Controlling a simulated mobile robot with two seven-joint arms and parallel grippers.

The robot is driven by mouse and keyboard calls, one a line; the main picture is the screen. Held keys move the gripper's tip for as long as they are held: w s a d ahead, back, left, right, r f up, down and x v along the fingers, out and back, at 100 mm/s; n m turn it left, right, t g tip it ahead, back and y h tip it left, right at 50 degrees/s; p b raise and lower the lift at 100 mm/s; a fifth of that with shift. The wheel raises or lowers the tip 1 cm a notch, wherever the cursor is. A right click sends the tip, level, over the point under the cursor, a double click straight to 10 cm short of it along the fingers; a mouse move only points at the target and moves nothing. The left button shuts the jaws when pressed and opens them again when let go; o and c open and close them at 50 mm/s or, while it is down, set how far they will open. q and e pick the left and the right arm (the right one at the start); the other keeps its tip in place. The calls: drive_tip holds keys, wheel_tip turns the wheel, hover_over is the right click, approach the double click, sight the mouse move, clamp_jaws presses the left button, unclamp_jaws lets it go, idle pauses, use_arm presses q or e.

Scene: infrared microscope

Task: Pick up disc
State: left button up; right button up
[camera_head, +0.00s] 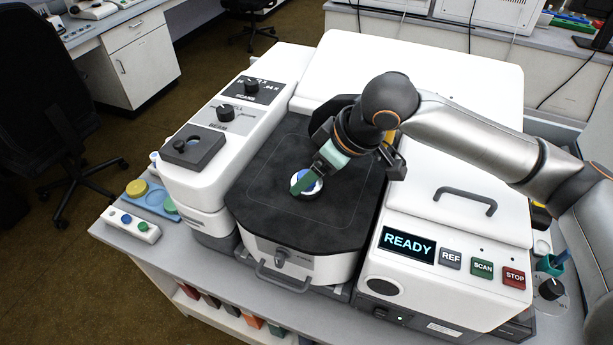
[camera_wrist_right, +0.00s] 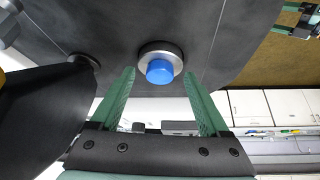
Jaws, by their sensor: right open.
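The disc (camera_head: 316,189), a pale ring with a blue knob, lies on the dark stage of the microscope in the head view. In the right wrist view, the disc (camera_wrist_right: 160,66) is a grey metal round with a raised blue knob. My right gripper (camera_head: 307,184) is over the disc and partly covers it. In the right wrist view its two green fingers are spread, one on each side of the knob with gaps between, and nothing is held. A small green and black gripper (camera_wrist_right: 301,20), seemingly my left, is cut off at that view's corner.
The dark stage (camera_head: 290,225) is otherwise clear around the disc. A white housing with knobs (camera_head: 215,125) stands left, and a button panel reading READY (camera_head: 408,245) stands right. A blue tray (camera_head: 155,203) with a yellow disc (camera_head: 136,188) lies at the bench's left.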

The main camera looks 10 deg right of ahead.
drive_tip(key=shift+c, duration=0.2)
clamp_jaws()
idle(0.3)
drive_tip(key=shift+r, duration=0.5)
wheel_tip(320, 180, up, 2)
drive_tip(key=shift+r, duration=0.15)
drive_tip(key=s+d+r, duration=0.7)
drive_tip(key=s+r, duration=0.2)
drive_tip(key=s, duration=0.3)
drive_tip(key=shift+d+r, duration=0.3)
drive_tip(key=shift+r, duration=0.1)
